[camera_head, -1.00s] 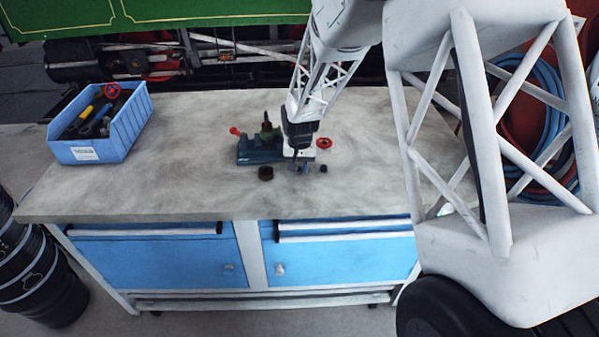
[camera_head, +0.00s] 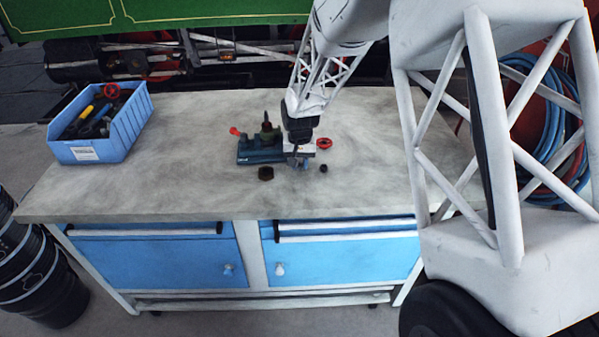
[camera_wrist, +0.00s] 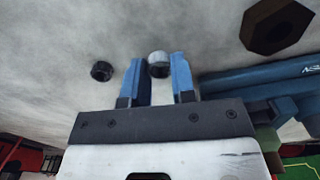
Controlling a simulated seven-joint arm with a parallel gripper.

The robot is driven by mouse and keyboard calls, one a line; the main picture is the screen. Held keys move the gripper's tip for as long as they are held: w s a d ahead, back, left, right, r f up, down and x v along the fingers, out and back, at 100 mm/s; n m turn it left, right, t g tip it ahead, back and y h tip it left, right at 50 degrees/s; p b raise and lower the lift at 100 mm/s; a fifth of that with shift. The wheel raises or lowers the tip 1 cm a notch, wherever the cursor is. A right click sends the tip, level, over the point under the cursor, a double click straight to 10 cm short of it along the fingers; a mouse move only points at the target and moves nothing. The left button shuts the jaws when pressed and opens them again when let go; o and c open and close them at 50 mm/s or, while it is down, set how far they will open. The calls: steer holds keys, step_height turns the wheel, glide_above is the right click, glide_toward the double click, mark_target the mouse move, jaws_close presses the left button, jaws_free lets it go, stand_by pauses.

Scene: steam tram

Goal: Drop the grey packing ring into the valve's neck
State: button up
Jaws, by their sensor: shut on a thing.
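In the wrist view, the grey packing ring (camera_wrist: 158,64) sits between the blue fingertips of my gripper (camera_wrist: 158,76), which is shut on it. In the head view my gripper (camera_head: 300,161) is just above the bench, at the right end of the blue vise (camera_head: 258,153); the ring is too small to make out there. A dark green valve (camera_head: 267,134) with an upright spindle stands at the vise, left of my gripper. Its neck opening cannot be made out.
A dark hexagonal nut (camera_head: 266,173) lies in front of the vise; it also shows in the wrist view (camera_wrist: 277,26). A small black ring (camera_head: 323,169) lies right of my gripper. A red handwheel (camera_head: 324,143) is behind it. A blue bin (camera_head: 122,138) stands left.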

steer(key=shift+r, duration=0.1)
steer(key=shift+r, duration=2.4)
steer(key=shift+n, duration=0.9)
steer(key=w+a+r, duration=0.3)
steer(key=r, duration=0.1)
steer(key=w+a+r, duration=0.3)
steer(key=w+r, duration=0.1)
steer(key=r, duration=0.1)
steer(key=w+a+r, duration=0.3)
steer(key=a+r, duration=0.1)
steer(key=r, duration=0.1)
steer(key=shift+w+r, duration=0.25)
steer(key=shift+w, duration=0.15)
steer(key=shift+f, duration=0.2)
steer(key=shift+f, duration=1.45)
